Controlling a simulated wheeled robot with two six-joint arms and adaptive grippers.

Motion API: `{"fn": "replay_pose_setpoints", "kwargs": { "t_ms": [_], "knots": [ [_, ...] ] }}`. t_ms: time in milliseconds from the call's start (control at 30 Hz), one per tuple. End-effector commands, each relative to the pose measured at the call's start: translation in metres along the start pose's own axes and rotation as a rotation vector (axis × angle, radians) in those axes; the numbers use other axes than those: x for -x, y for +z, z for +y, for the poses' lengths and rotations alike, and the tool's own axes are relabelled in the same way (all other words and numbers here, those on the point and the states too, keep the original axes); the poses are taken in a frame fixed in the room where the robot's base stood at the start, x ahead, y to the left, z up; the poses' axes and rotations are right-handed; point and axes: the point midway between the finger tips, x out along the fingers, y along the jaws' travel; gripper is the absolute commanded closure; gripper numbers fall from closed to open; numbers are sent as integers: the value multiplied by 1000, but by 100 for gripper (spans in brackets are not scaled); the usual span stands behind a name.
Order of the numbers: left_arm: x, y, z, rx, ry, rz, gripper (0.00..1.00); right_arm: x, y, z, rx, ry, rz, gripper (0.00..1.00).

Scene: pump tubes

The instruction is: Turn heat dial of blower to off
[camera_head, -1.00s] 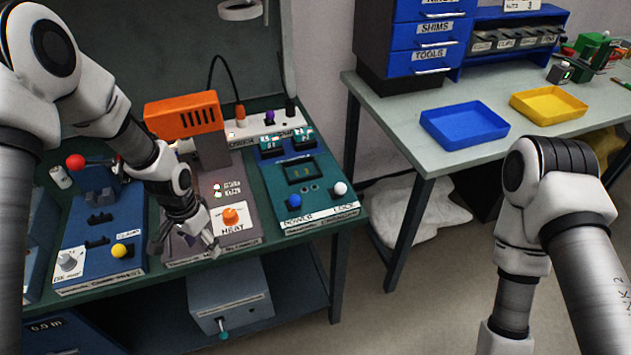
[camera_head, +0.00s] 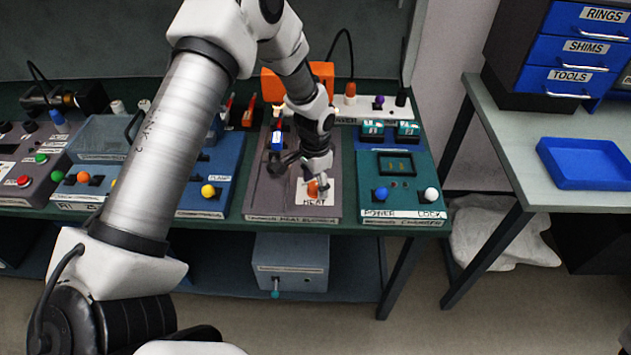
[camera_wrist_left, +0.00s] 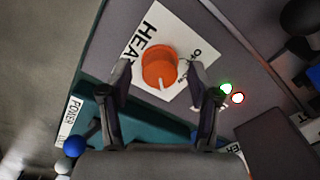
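The orange heat dial (camera_head: 313,189) sits on a white label marked HEAT at the front of the grey blower box (camera_head: 262,199). In the left wrist view the dial (camera_wrist_left: 159,65) is round with a pale pointer mark on the side toward the gripper. My left gripper (camera_head: 306,172) is directly over the dial and partly covers it. In the wrist view its two fingers (camera_wrist_left: 160,80) are apart, one on each side of the dial, with visible gaps. Contact cannot be made out. My right gripper is out of view.
A teal unit (camera_head: 405,205) with blue and white knobs stands right of the blower. A blue unit with a yellow knob (camera_head: 208,190) stands left. The blower's orange head (camera_head: 322,72) rises behind.

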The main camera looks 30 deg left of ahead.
Motion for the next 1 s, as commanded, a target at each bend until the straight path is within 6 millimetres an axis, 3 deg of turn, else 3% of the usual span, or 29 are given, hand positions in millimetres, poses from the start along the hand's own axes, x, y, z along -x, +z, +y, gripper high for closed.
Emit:
{"fn": "replay_pose_setpoints", "kwargs": {
  "t_ms": [33, 167, 667, 1000],
  "knots": [
    [0, 0, 0, 0, 0, 0, 52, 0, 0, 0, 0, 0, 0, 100],
    [0, 0, 0, 0, 0, 0, 98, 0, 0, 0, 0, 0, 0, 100],
    [0, 0, 0, 64, 1, -1, 98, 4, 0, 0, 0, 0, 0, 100],
    [2, 1, 1, 300, 1, -3, 98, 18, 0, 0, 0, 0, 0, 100]
  ]
}}
